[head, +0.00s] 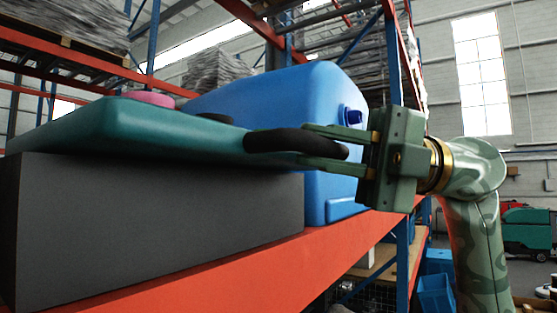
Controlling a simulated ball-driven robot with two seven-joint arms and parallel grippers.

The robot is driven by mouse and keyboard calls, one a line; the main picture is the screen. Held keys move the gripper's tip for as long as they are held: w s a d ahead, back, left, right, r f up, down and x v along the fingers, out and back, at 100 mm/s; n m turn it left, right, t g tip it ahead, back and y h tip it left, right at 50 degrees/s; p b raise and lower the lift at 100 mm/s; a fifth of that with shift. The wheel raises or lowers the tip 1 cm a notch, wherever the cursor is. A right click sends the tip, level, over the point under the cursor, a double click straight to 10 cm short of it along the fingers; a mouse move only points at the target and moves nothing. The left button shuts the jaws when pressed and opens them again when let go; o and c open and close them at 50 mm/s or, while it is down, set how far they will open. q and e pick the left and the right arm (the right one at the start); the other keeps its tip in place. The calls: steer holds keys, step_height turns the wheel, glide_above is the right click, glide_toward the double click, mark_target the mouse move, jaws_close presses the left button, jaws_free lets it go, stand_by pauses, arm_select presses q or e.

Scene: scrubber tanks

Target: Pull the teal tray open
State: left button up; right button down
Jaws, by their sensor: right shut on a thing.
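The teal tray (150,133) is a flat teal body on top of a dark grey block (150,230), at the left and middle of the head view. A thick black handle (275,140) sticks out at its right end. My right gripper (325,147) comes in from the right, its two green fingers around the black handle and shut on it. The fingers partly cover the handle. My left gripper is not in view.
A blue tank (280,95) stands behind the tray, and a pink round thing (147,98) shows above the tray's far edge. An orange shelf beam (230,268) runs below the grey block. Blue bins (436,293) and a green machine (526,230) stand at lower right.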

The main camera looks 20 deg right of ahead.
steer(key=s+d+b, duration=0.1)
steer(key=s+d, duration=0.5)
steer(key=s, duration=0.2)
steer(key=shift+s+d, duration=0.35)
steer(key=shift+d, duration=0.05)
steer(key=c, duration=1.3)
jaws_free()
steer(key=shift+d, duration=0.2)
steer(key=d, duration=0.5)
steer(key=s+d+f+b, duration=0.1)
steer(key=d, duration=0.4)
steer(key=d+f+b, duration=0.1)
steer(key=d, duration=0.5)
steer(key=shift+s+f, duration=0.15)
steer(key=shift+s, duration=0.25)
steer(key=shift+w+b, duration=0.1)
steer(key=shift+b, duration=0.2)
